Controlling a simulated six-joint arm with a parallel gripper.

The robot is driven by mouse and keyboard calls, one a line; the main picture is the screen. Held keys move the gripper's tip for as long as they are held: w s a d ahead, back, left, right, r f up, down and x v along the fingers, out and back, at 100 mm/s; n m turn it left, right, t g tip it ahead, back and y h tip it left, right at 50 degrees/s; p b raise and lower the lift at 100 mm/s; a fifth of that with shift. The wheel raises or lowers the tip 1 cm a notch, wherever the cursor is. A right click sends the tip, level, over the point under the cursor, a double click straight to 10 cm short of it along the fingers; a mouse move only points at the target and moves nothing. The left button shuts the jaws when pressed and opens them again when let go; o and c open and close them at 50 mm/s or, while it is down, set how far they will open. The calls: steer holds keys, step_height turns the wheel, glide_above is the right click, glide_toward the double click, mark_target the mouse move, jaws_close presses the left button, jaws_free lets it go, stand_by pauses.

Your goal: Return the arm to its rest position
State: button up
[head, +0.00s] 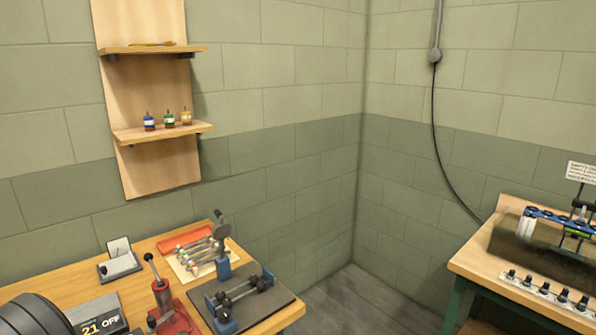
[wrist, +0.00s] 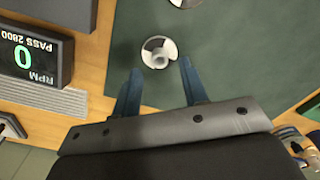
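My gripper (wrist: 160,65) shows in the wrist view with two blue fingers spread apart. Nothing is held between them. A small round pale piece with a raised hub (wrist: 158,52) lies on a dark green-grey surface (wrist: 240,50), seen at the fingertips with a gap on each side. How high the gripper is above it I cannot tell. I cannot make out my gripper in the head view, so the arm's overall pose is hidden.
A black display (wrist: 32,55) reading 0 RPM stands left in the wrist view. In the head view, the left bench (head: 60,280) holds a red hand press (head: 172,310), a blue-ended fixture (head: 240,295) and another display (head: 98,315). A tank bench (head: 480,265) stands right, with floor between.

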step_height(320, 180, down, 3)
steer(key=shift+f, duration=0.2)
step_height(320, 180, up, 12)
step_height(320, 180, down, 12)
steer(key=shift+r, duration=0.45)
step_height(320, 180, up, 3)
steer(key=shift+r, duration=0.15)
steer(key=w+d+r, duration=0.7)
steer(key=w+d, duration=0.1)
steer(key=d, duration=0.1)
steer(key=w+d+r, duration=0.3)
steer(key=d, duration=0.6)
steer(key=w+d+r, duration=0.2)
steer(key=d+r, duration=0.1)
steer(key=d, duration=0.6)
steer(key=s+a+f, duration=0.2)
steer(key=a, duration=0.1)
steer(key=s+a+f, duration=0.2)
steer(key=a, duration=0.1)
steer(key=s+a+f, duration=0.2)
steer(key=a, duration=0.1)
steer(key=shift+a+f, duration=0.1)
steer(key=shift+a, duration=0.1)
